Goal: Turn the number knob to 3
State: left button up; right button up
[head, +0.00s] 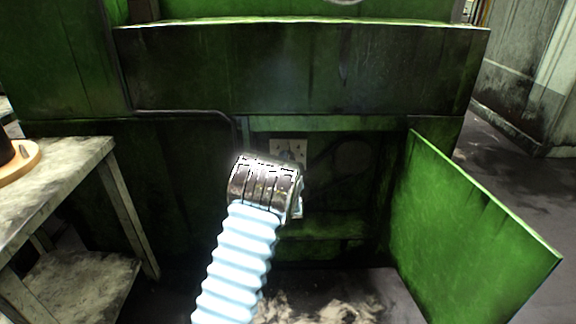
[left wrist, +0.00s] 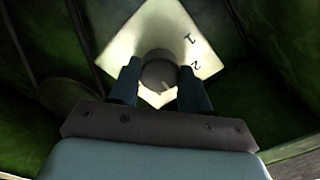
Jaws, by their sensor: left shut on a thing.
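The number knob (left wrist: 158,74) is a round grey knob on a pale square plate (left wrist: 146,36) in the left wrist view. The printed numbers 1 and 2 show at the plate's right side; no 3 can be read. A light mark shows on the knob's lower part. My left gripper (left wrist: 159,68) is shut on the knob, one finger on each side. In the head view, the plate (head: 287,147) shows inside the green machine, just beyond my left wrist, which hides the knob and the fingers. My right gripper is not in view.
The knob sits in a dark recess of the green machine (head: 300,70). An open green door (head: 470,235) stands to the right of the recess. A worn table (head: 60,180) is at the left. The floor at the right back is clear.

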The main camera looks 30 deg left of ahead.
pick_arm(q)
jog(key=shift+f+n, duration=0.1)
jog(key=shift+n, duration=0.6)
jog(key=o, duration=1.1)
jog(key=shift+c, duration=0.2)
jog(key=shift+s, duration=0.1)
jog(key=p+v, duration=0.2)
jog(key=v, duration=1.1)
jog(key=shift+s+d, duration=0.2)
jog(key=shift+d, duration=0.05)
jog(key=shift+f, duration=0.1)
